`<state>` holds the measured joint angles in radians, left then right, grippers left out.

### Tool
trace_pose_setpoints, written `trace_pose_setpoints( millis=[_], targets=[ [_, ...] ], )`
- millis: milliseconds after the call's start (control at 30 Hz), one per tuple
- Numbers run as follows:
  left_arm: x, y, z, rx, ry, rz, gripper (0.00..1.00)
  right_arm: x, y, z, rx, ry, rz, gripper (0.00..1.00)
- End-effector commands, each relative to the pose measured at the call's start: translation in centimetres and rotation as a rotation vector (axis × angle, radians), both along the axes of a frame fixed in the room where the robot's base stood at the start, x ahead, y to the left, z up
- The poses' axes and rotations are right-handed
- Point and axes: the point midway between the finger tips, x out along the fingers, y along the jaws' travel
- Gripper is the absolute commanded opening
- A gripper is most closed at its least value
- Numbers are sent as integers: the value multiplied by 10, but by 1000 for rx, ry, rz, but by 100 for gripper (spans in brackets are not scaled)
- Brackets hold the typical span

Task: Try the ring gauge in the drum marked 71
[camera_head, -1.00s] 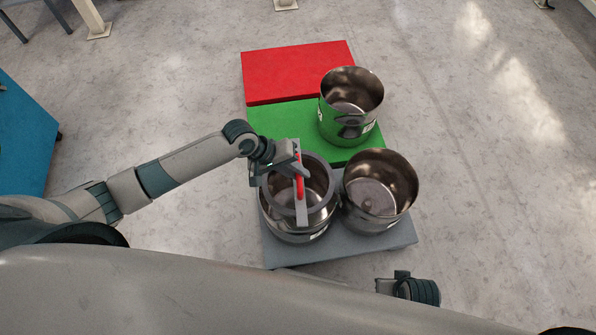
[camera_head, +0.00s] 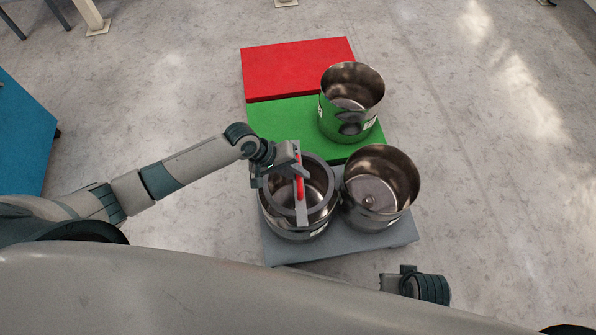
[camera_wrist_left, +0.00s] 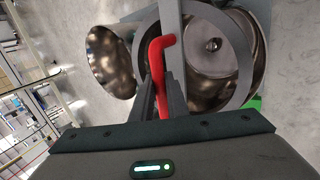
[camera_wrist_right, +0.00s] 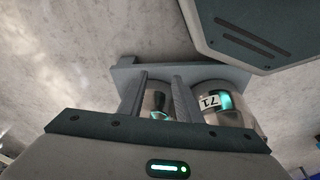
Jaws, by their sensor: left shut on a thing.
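The ring gauge is a grey ring with a flat crossbar (camera_head: 302,213) and a red handle (camera_head: 300,188). My left gripper (camera_head: 297,172) is shut on the handle, also seen in the left wrist view (camera_wrist_left: 160,90). The ring lies across the mouth of the left steel drum (camera_head: 288,232); I cannot tell whether it is above the rim or slightly inside. The right wrist view shows a drum labelled 71 (camera_wrist_right: 210,104), upside down; it appears to be this left drum. My right gripper (camera_wrist_right: 158,98) is open and empty, near the platform's front.
A second steel drum (camera_head: 400,205) stands close on the right of the same grey platform (camera_head: 350,250). A third drum (camera_head: 349,125) stands on a green platform (camera_head: 280,125). Behind is an empty red platform (camera_head: 298,68). The floor to the right is clear.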

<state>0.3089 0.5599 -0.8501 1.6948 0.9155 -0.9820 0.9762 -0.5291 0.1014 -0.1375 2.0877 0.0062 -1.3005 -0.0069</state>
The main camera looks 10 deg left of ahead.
Motion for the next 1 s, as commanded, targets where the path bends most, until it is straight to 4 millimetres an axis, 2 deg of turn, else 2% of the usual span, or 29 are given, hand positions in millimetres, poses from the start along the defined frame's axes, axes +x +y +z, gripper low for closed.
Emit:
trace_pose_setpoints(
  millis=[400,1000],
  targets=[
    [1,-1,-12,-3,-2,1,0,-10,-1,13,-1,9,-2,31],
    [1,-1,-16,-3,-2,1,0,-6,-1,20,-1,-1,-1,31]
  ],
)
